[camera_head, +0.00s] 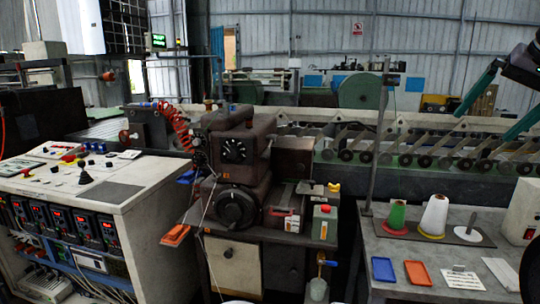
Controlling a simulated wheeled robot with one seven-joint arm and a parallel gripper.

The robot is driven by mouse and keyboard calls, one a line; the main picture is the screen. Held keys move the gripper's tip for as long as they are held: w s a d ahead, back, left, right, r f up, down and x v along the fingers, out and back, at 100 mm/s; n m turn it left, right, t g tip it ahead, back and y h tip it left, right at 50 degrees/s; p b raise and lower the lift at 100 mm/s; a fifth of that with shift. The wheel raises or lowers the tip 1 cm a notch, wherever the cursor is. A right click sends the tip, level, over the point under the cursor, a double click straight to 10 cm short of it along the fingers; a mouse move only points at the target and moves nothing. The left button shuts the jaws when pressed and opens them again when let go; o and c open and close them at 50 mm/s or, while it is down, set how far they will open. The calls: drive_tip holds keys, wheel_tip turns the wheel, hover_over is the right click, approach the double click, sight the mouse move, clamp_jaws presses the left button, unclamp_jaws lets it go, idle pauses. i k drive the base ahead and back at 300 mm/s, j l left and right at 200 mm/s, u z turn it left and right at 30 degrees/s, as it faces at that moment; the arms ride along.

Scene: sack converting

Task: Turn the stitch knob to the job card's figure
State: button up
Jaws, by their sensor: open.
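The stitch knob appears to be the black round dial (234,150) with white marks around it, on the front of the brown sewing head (262,140) near the middle of the picture. Its pointer setting is too small to read. A larger black handwheel (236,208) sits below it. A white card with dark print (462,278), perhaps the job card, lies on the grey table at right. Its figure is not legible. My gripper is not seen in this view.
A control desk (120,190) with buttons and red displays stands at left. A red coiled hose (176,124) hangs beside the head. The grey table (400,255) holds thread cones (433,216), a blue tray (383,269) and an orange tray (418,273). A thin upright post (377,140) stands at its left.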

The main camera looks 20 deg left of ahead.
sight(232, 152)
drive_tip(key=u, duration=1.25)
drive_tip(key=i+l+u, duration=0.3)
drive_tip(key=l, duration=0.3)
drive_tip(key=i, duration=0.05)
